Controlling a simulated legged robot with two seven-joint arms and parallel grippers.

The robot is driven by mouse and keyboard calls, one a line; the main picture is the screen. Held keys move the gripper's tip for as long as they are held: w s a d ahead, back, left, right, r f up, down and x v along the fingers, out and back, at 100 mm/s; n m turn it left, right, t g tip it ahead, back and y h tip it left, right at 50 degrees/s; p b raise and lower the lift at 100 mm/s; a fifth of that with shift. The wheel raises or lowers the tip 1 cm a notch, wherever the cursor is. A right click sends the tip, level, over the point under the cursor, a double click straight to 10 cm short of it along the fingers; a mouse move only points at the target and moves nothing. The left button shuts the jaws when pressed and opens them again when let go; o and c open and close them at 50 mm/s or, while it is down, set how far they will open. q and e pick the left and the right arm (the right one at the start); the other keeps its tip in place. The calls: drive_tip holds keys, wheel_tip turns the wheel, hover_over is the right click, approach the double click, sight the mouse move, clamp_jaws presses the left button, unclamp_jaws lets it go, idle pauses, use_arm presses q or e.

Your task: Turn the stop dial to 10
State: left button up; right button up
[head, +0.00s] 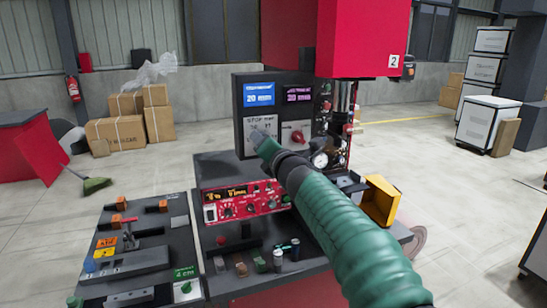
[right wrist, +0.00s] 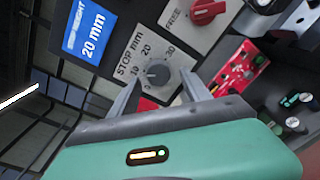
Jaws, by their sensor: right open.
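The stop dial (right wrist: 157,73) is a small grey knob on a light plate (right wrist: 135,62) marked "STOP mm" with 10, 20 and 30 around it. I cannot tell for sure which number its pointer faces. My right gripper (right wrist: 162,80) is open, its two fingers on either side of the dial; I cannot tell whether they touch it. In the head view the right gripper (head: 260,139) is in front of the plate (head: 255,127) and hides the dial. My left gripper is not in view.
A blue screen (head: 259,95) above the plate reads 20 mm. A red knob (head: 297,135) marked "FREE" sits right of the plate, near a round gauge (head: 320,159). A red control box (head: 243,201) and a yellow bin (head: 382,201) are below. A red housing (head: 345,38) hangs above.

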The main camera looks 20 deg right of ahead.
drive_tip(key=s+b, duration=0.3)
drive_tip(key=s, duration=1.2)
drive_tip(key=shift+s+r, duration=0.2)
drive_tip(key=s+f+m+g+h+p, duration=0.1)
drive_tip(key=s+f+m+g, duration=0.15)
drive_tip(key=f+m, duration=0.7)
drive_tip(key=s+f+m+g+p, duration=0.2)
drive_tip(key=f+m+g, duration=0.2)
drive_tip(key=f, duration=1.1)
drive_tip(key=s+a+f+m+g+y+p, duration=0.1)
drive_tip(key=s+a+f+m+g, duration=0.1)
drive_tip(key=s+f+m+g, duration=0.6)
drive_tip(key=s+f+m, duration=0.5)
drive_tip(key=s+f, duration=0.6)
drive_tip(key=shift+s, duration=0.4)
